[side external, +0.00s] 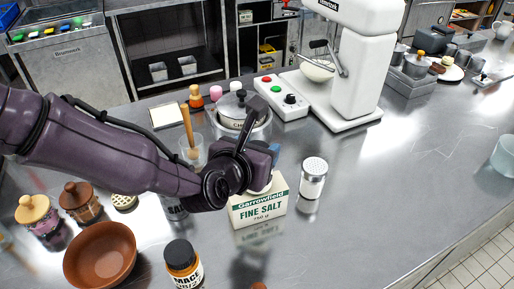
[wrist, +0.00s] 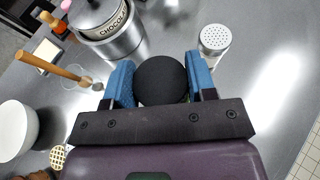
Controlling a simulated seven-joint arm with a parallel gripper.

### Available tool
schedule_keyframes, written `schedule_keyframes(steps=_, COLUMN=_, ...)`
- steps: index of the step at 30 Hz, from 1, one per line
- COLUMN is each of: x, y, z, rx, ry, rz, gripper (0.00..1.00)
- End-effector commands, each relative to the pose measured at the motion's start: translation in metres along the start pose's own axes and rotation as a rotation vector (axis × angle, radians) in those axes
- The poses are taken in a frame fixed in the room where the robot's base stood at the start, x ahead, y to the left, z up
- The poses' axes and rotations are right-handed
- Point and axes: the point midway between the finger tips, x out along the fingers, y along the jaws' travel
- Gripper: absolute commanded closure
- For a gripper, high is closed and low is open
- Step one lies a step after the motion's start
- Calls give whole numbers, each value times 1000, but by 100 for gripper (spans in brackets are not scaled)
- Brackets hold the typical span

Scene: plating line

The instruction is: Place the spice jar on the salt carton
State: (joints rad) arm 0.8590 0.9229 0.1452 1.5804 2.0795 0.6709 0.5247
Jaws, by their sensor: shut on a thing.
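The salt carton (side external: 258,208), cream with a green band, stands upright on the steel counter in the side view. My gripper (side external: 268,158) is directly above it, its blue fingers partly hidden by my wrist. In the wrist view my gripper (wrist: 161,80) is shut on the spice jar (wrist: 161,82), whose round black lid shows between the blue fingers. In the side view the jar is mostly hidden behind my gripper; a pale edge shows just over the carton's top. I cannot tell whether the jar touches the carton.
A white shaker with a perforated top (side external: 313,178) stands close right of the carton. A black-lidded mace jar (side external: 182,266) and a brown bowl (side external: 100,254) are in front left. A metal pot (side external: 243,110) and a mixer (side external: 360,70) stand behind.

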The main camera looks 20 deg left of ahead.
Motion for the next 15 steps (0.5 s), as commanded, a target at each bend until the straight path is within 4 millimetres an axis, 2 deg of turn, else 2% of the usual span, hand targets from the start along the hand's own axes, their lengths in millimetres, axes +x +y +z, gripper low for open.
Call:
schedule_keyframes(steps=2, x=1, y=0, z=-2, rx=1, ry=-1, rz=0, gripper=79)
schedule_keyframes(steps=3, x=1, y=0, z=-2, rx=1, ry=0, rz=0, gripper=42)
schedule_keyframes(steps=6, x=1, y=0, z=-2, rx=1, ry=1, rz=0, gripper=23)
schedule_keyframes(steps=15, x=0, y=0, z=0, rx=0, ry=0, rz=0, gripper=23)
